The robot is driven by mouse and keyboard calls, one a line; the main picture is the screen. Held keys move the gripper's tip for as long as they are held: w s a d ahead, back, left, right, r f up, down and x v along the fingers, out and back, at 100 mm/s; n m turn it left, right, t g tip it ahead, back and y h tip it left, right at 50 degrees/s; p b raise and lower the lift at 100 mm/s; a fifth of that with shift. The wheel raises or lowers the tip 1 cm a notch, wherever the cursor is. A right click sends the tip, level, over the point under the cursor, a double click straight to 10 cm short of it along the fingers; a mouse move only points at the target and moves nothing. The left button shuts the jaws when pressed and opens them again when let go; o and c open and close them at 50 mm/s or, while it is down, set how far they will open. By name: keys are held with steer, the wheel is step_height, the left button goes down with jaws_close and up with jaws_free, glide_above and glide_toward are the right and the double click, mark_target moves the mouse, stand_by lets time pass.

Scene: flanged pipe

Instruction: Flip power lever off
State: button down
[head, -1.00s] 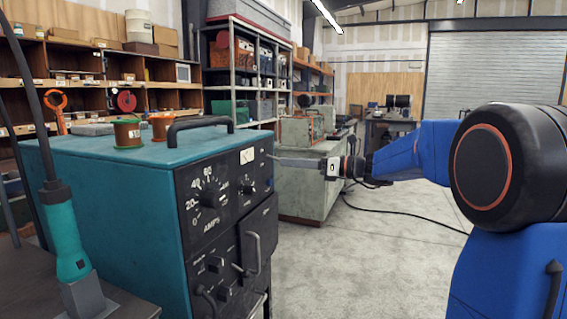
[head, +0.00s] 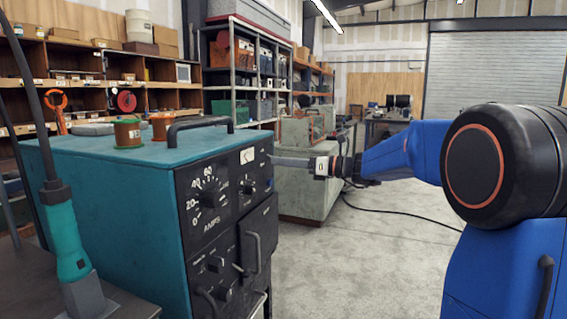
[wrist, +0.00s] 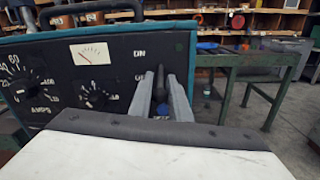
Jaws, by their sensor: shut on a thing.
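The teal power unit (head: 105,195) stands at the left in the head view, its black control panel (head: 208,238) facing right. In the wrist view the panel (wrist: 118,70) carries a meter, knobs and the ON and OFF labels, the latter partly covered by a finger. My gripper (wrist: 160,88) is at the panel's right part, beside these labels, with both grey fingers around a dark, narrow power lever (wrist: 160,76). Its exact tilt is hard to tell. In the head view my gripper (head: 278,161) reaches the panel's upper far edge from the right; the lever is hidden there.
A black carry handle (head: 200,124) and copper-coloured spools (head: 128,133) are on top of the unit. Pull handles (head: 253,252) stick out low on the panel. A teal torch (head: 68,242) stands at the front left. Open floor (head: 345,265) lies right of the unit.

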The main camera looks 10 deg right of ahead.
steer(key=shift+w+a+f+t+y, duration=0.15)
steer(key=shift+f+t+y, duration=0.4)
steer(key=shift+y, duration=0.45)
steer(key=shift+r, duration=0.1)
steer(key=c, duration=1.7)
jaws_free()
steer(key=v, duration=1.7)
